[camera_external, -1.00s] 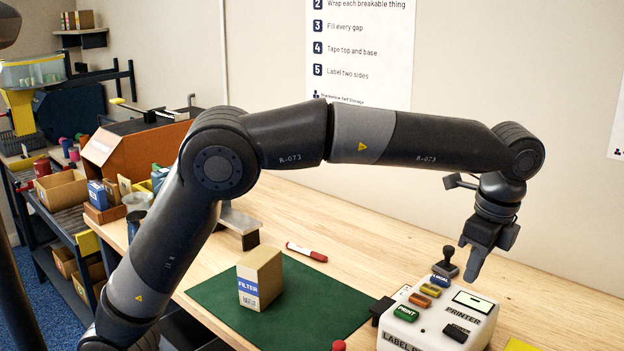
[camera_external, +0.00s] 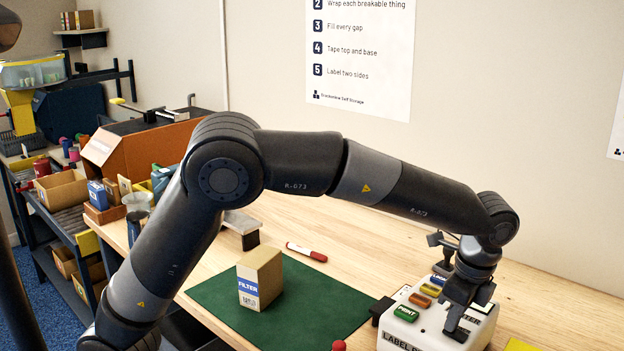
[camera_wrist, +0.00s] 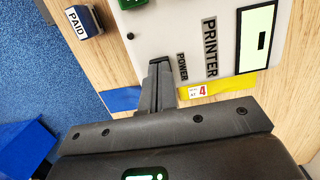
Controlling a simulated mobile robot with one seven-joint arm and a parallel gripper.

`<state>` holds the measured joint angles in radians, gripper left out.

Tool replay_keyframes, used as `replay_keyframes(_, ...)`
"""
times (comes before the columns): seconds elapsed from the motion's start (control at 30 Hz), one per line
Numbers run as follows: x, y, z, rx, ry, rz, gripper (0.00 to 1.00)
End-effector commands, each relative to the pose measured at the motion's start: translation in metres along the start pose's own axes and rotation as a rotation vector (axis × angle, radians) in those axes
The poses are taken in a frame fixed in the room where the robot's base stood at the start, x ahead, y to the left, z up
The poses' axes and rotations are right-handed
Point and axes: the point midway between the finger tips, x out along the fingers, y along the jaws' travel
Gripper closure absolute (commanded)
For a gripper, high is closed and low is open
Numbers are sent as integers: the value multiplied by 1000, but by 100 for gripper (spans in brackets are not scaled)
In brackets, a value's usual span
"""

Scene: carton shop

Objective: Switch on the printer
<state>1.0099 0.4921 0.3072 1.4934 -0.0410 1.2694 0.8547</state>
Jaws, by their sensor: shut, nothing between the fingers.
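The white label printer (camera_external: 408,337) stands at the front right of the bench. Its top has coloured buttons, among them a green PRINT button (camera_external: 406,313). My gripper (camera_external: 458,338) is shut and empty, and reaches down over the printer's top, at the spot where a dark switch showed earlier. In the wrist view the printer (camera_wrist: 160,35) bears the words PRINTER and POWER, and my closed fingertips (camera_wrist: 160,64) are at its edge beside the word POWER. The fingers hide the switch, and I cannot tell whether they touch it. The printer's pale display (camera_wrist: 257,38) is at the right.
A cardboard FILTER box (camera_external: 260,278) stands on a green mat (camera_external: 215,297) left of the printer. A red marker (camera_external: 306,251) lies behind it. A PAID stamp (camera_wrist: 84,21) is near the printer in the wrist view. The bench behind the mat is mostly clear.

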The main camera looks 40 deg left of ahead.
Motion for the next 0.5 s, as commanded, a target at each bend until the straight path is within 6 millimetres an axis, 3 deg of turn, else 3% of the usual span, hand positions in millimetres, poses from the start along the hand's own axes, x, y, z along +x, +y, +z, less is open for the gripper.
replay_keyframes(0.5, 15, 0, 8, -4, 197, 7, 100)
